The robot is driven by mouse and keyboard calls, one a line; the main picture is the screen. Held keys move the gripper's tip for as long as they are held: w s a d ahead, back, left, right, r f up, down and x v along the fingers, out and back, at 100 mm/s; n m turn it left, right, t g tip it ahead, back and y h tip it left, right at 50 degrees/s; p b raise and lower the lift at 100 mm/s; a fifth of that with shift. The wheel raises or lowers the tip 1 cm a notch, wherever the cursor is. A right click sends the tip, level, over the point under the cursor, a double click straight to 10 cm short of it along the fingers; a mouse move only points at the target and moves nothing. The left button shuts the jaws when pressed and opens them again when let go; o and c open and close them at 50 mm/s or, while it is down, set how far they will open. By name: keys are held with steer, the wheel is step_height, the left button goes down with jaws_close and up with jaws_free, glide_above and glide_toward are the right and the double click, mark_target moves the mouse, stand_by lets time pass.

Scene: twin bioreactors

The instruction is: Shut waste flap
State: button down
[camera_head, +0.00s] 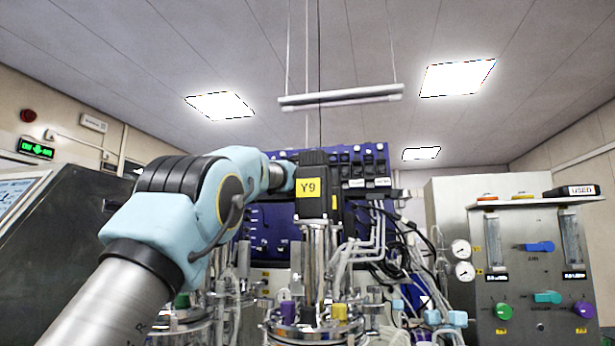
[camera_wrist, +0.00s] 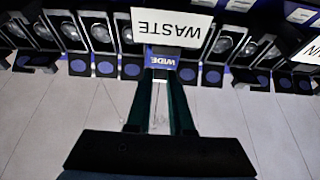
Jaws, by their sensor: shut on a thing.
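In the wrist view, a white plate reading WASTE (camera_wrist: 172,27) shows upside down. Just below it is the waste flap (camera_wrist: 163,60), a small dark piece with a blue face marked WIDE. My gripper (camera_wrist: 161,78) has its two dark green fingers close together at this flap, shut on it. The fingers hide part of the flap, so its exact angle cannot be told. In the head view my arm reaches to the blue panel (camera_head: 268,218), and the gripper is hidden behind the black motor block marked Y9.
Several similar dark flaps with blue dots (camera_wrist: 105,68) line both sides. In the head view, the Y9 motor block (camera_head: 313,185) stands upright close to my arm. Tubes and cables (camera_head: 385,235) hang to the right, beside a steel cabinet (camera_head: 535,265) with knobs.

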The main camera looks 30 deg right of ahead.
steer(key=shift+w+f+t+h+b, duration=0.1)
steer(key=shift+f+t+h+b, duration=0.55)
steer(key=shift+b, duration=0.55)
steer(key=shift+r+t+h, duration=0.15)
steer(key=shift+t+h, duration=0.1)
steer(key=shift+t, duration=0.1)
steer(key=c, duration=0.8)
jaws_free()
steer(key=b+v, duration=0.8)
steer(key=v, duration=0.2)
steer(key=shift+s+a, duration=0.2)
steer(key=shift+s, duration=0.1)
